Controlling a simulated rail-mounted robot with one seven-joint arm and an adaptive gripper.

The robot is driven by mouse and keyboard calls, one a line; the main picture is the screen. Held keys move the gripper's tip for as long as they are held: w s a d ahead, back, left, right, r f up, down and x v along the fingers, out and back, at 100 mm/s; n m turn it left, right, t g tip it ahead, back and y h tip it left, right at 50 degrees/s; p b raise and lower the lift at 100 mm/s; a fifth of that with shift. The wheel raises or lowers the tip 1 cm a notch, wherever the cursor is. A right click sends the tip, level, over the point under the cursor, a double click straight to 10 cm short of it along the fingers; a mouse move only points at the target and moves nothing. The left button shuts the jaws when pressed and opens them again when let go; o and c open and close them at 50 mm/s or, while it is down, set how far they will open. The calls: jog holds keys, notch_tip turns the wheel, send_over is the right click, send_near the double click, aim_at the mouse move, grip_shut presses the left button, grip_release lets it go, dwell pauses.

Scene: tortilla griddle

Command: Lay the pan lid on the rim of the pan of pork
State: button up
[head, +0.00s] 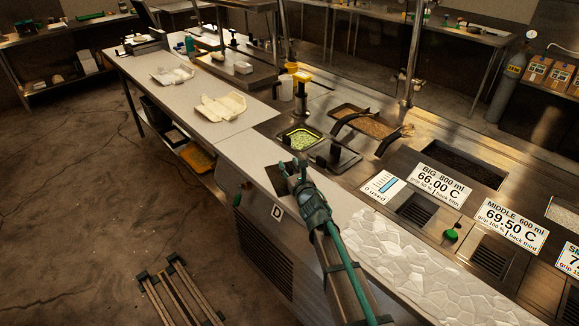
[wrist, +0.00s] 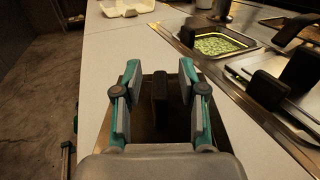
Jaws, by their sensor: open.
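A dark square plate with an upright black handle, which looks like the pan lid (head: 278,183), lies on the white counter. In the wrist view its black handle (wrist: 160,86) stands between my fingers, with a finger on either side and visible gaps. My gripper (head: 291,168) is open over the lid and hides part of it; it also shows in the wrist view (wrist: 158,85). A long pan of brown filling, probably the pork (head: 372,125), sits in the steel worktop beyond, to the right.
A pan of green filling (head: 299,137) and a steel cover with a black handle (head: 336,157) lie between my gripper and the brown pan. A yellow-topped container (head: 302,84) stands behind.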

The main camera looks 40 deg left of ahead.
jog(key=b+v, duration=0.3)
jog(key=v, duration=0.8)
jog(key=shift+o, duration=0.5)
jog(key=shift+s+d, duration=0.3)
jog(key=shift+d, duration=0.15)
